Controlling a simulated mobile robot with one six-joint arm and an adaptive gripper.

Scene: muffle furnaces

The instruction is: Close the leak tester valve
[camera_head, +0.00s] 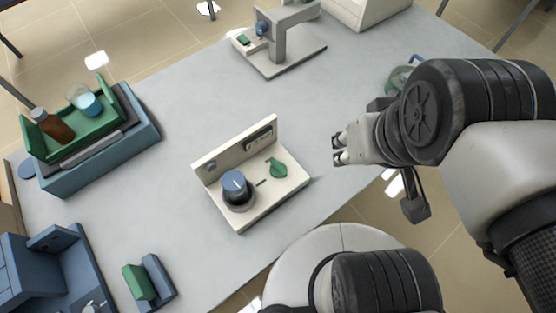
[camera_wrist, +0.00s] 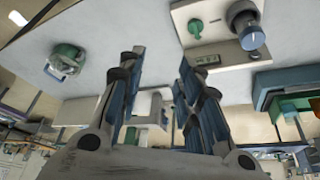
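The leak tester (camera_head: 262,201) is a cream, L-shaped panel unit on the grey table in the head view. A blue-topped dark knob (camera_head: 236,190) stands on its base at the left. A green valve handle (camera_head: 278,169) sits on its base at the right. In the wrist view the green handle (camera_wrist: 195,28) and the blue knob (camera_wrist: 250,37) show at the upper right. My gripper (camera_head: 338,149) is to the right of the tester, apart from it. In the wrist view its fingers (camera_wrist: 155,82) are spread with nothing between them.
A blue bin with a green tray (camera_head: 85,135) holding a brown bottle and a beaker stands at the left. A cream stand (camera_head: 282,45) is at the back. A green block (camera_head: 138,283) in a blue holder is at the front left. Bare table (camera_head: 190,110) lies between.

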